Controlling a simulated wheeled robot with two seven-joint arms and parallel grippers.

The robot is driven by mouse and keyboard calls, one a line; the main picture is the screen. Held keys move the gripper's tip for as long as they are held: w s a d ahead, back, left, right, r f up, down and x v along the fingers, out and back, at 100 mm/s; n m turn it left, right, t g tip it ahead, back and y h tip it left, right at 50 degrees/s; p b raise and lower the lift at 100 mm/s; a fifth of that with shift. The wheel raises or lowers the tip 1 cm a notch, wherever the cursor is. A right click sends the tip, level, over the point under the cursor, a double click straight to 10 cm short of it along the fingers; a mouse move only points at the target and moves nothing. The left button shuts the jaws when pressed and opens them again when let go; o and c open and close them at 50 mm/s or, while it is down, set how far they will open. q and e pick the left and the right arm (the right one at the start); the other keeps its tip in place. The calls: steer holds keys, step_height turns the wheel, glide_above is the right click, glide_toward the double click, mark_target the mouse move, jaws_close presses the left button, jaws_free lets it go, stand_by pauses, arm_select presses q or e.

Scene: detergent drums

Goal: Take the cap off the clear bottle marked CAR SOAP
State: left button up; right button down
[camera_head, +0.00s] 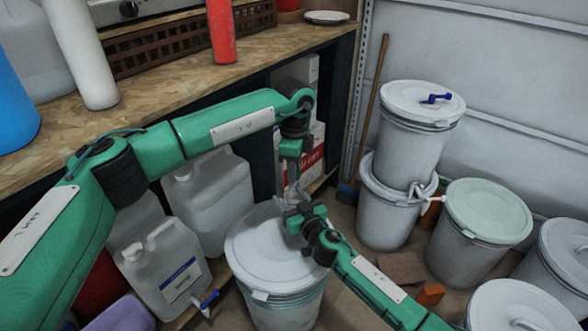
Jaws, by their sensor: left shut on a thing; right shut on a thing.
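My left gripper (287,182) comes down from above, over the lidded drum (268,246) in the middle. My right gripper (291,207) reaches in from the lower right and meets it just below. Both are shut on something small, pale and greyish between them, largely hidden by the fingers. I cannot make out its outline, a cap or any lettering, so I cannot tell whether it is the clear CAR SOAP bottle. No CAR SOAP marking is readable anywhere in view.
Lidded drums, including stacked ones (412,135) and a green-lidded one (480,245), fill the right. A wooden bench (180,88) runs behind my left arm, with a red bottle (221,30).

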arm_select(q)
steer(key=shift+r, duration=2)
arm_select(e)
steer(key=shift+c, duration=1.9)
jaws_free()
